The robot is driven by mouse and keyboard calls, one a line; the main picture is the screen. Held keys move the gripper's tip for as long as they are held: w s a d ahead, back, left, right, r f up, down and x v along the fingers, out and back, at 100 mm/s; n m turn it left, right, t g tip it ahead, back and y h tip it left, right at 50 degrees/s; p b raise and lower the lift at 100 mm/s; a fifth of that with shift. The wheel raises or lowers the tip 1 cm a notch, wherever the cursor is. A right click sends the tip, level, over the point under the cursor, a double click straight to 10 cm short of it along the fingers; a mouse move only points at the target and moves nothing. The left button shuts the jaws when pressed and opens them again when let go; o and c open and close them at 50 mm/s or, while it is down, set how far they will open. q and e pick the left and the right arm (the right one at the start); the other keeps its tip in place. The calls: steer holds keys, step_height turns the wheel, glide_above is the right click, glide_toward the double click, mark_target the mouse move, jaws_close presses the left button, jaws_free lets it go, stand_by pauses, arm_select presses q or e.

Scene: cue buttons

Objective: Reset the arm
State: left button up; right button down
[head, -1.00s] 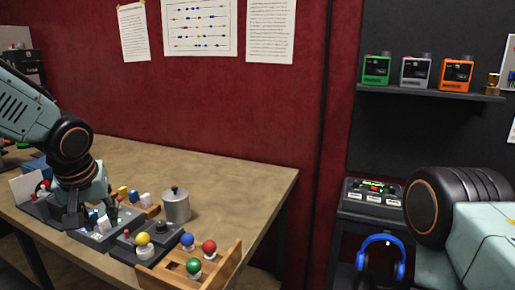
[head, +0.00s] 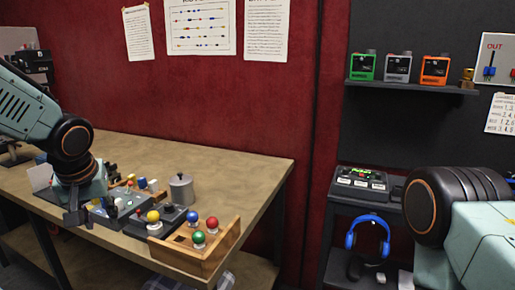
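My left arm comes in from the left, and its gripper (head: 75,214) points down at the table's front edge, left of the grey button panel (head: 118,210). Its dark fingers overlap closely, so I cannot tell whether they are open or shut. I see nothing clearly held in them. A dark box with a yellow ball knob (head: 153,216) sits right of the panel. My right arm shows at the right edge, but its gripper is out of view.
A wooden tray (head: 228,243) with blue, red and green balls stands at the table's right front corner. A grey lidded pot (head: 181,190) stands behind it. The tabletop (head: 215,165) behind is clear. Blue headphones (head: 368,236) hang below a console (head: 362,184) at right.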

arm_select(q)
steer(key=w+d+f+m+t+h, duration=0.2)
steer(key=d+f+m+t+h, duration=0.1)
steer(key=d+f, duration=0.3)
steer(key=s+d+f+b, duration=0.1)
steer(key=s+d+f, duration=0.1)
steer(key=s+f, duration=0.3)
steer(key=s+d+f+b, duration=0.1)
steer(key=s+d+f, duration=0.15)
steer(key=f, duration=0.55)
steer(key=s+f+g, duration=0.2)
steer(key=s+f, duration=0.4)
steer(key=s, duration=0.4)
steer(key=s+f+g+b, duration=0.1)
steer(key=s+f+g, duration=0.1)
steer(key=s+f, duration=0.5)
steer(key=s+a+f+m+g+y+b, duration=0.1)
steer(key=s+f+g, duration=0.2)
steer(key=s, duration=0.9)
step_height(320, 180, down, 3)
steer(key=shift+s+f, duration=0.2)
steer(key=shift+s, duration=0.15)
steer(key=shift+s+a, duration=0.1)
